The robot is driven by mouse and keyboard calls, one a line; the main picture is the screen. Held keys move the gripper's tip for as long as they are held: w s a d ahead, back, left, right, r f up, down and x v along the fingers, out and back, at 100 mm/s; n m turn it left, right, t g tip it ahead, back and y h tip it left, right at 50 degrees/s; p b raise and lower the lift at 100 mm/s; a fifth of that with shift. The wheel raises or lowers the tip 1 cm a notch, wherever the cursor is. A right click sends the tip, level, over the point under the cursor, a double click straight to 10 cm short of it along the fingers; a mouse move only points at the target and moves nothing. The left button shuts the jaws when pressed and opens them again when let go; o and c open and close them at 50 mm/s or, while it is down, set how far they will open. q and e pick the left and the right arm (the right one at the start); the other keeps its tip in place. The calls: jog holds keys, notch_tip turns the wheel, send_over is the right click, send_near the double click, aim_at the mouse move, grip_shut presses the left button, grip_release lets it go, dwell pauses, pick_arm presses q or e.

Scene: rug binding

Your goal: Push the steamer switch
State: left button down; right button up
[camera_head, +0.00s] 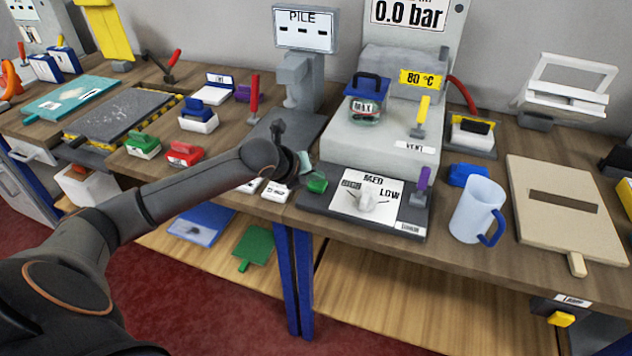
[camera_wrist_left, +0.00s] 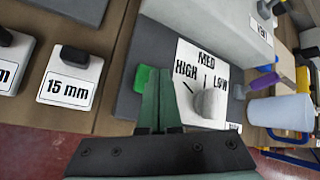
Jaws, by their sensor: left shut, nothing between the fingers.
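The steamer is a grey machine (camera_head: 350,145) at the middle of the bench. Its dark base carries a white dial plate (camera_head: 358,208) marked MED and LOW, with a pale knob (camera_head: 368,198); the wrist view also shows HIGH beside the knob (camera_wrist_left: 208,103). A small green switch (camera_head: 317,186) sits at the left of the dial plate, and it shows in the wrist view (camera_wrist_left: 141,77) partly behind my fingers. My left gripper (camera_head: 304,167) is shut and empty, its tips (camera_wrist_left: 160,72) close to the green switch. I cannot tell whether they touch. My right gripper is out of view.
A purple lever (camera_head: 422,182) stands right of the dial, and a yellow lever (camera_head: 422,112) is by VENT. A 15 mm block (camera_wrist_left: 70,80) is left of the base.

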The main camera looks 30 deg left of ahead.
aim_at(315, 186)
pick_arm(q)
jog(key=shift+f, duration=0.5)
dwell(0.3)
jog(key=shift+r+p, duration=1)
jog(key=shift+p, duration=0.25)
notch_tip(315, 186, up, 2)
jog(key=p, duration=0.2)
jog(key=shift+r+p, duration=0.2)
jog(key=shift+p, duration=0.2)
notch_tip(315, 186, up, 2)
jog(key=shift+r+p, duration=0.1)
jog(key=shift+p, duration=0.65)
jog(key=shift+r, duration=0.7)
